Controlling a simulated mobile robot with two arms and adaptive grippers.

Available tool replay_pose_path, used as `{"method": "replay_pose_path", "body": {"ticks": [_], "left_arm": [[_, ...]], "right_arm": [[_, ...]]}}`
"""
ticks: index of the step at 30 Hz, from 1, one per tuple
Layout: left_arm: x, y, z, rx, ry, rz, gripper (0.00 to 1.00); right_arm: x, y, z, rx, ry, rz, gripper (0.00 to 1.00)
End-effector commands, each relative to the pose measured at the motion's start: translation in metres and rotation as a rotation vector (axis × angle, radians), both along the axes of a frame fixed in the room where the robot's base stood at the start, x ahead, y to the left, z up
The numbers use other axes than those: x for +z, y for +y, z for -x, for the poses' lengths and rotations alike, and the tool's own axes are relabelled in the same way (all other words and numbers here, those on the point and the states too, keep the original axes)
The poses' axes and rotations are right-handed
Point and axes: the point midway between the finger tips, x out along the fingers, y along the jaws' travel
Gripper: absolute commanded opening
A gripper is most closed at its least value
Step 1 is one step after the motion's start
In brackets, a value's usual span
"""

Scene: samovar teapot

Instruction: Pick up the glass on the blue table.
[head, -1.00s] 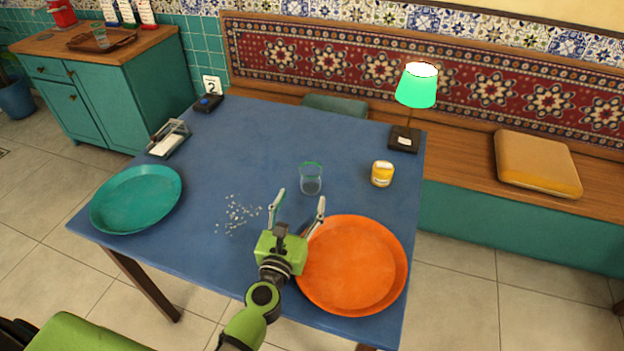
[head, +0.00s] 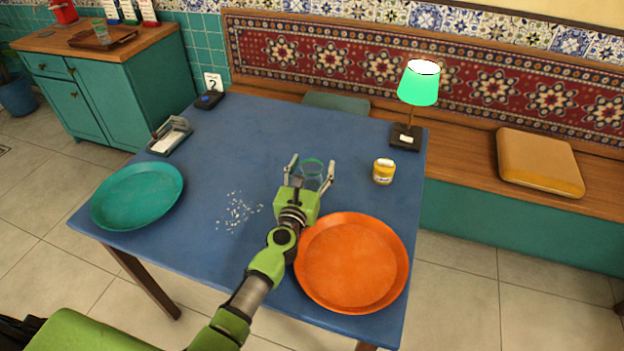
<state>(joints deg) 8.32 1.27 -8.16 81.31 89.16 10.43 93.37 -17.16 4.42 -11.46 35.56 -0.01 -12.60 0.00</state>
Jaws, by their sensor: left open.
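My right gripper is not in view.
An orange tray (head: 352,262) lies just right of my left arm, and a teal tray (head: 137,196) lies at the left. A yellow jar (head: 383,171) and a green lamp (head: 418,84) stand to the right. White crumbs (head: 237,211) lie left of the arm.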

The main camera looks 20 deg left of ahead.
Motion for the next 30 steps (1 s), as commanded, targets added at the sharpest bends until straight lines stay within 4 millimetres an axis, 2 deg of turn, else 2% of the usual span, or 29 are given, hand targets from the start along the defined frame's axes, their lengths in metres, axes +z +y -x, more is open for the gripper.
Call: {"method": "replay_pose_path", "body": {"ticks": [5, 9, 10, 22, 26, 30], "left_arm": [[0.0, 0.0, 0.0, 0.0, 0.0, 0.0, 0.59], [0.0, 0.0, 0.0, 0.0, 0.0, 0.0, 0.23], [0.0, 0.0, 0.0, 0.0, 0.0, 0.0, 0.17], [0.004, 0.0, 0.0, 0.001, -0.001, 0.0, 0.16], [0.012, 0.0, 0.0, 0.001, -0.001, 0.001, 0.16], [0.029, 0.0, 0.0, 0.001, -0.002, 0.002, 0.16]], "right_arm": [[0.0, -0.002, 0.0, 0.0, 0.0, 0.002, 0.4], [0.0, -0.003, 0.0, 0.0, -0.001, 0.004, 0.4], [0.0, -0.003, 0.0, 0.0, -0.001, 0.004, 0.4], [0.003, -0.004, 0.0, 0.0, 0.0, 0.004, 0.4], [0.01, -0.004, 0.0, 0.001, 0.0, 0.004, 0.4], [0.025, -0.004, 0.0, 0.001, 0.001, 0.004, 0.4]]}}
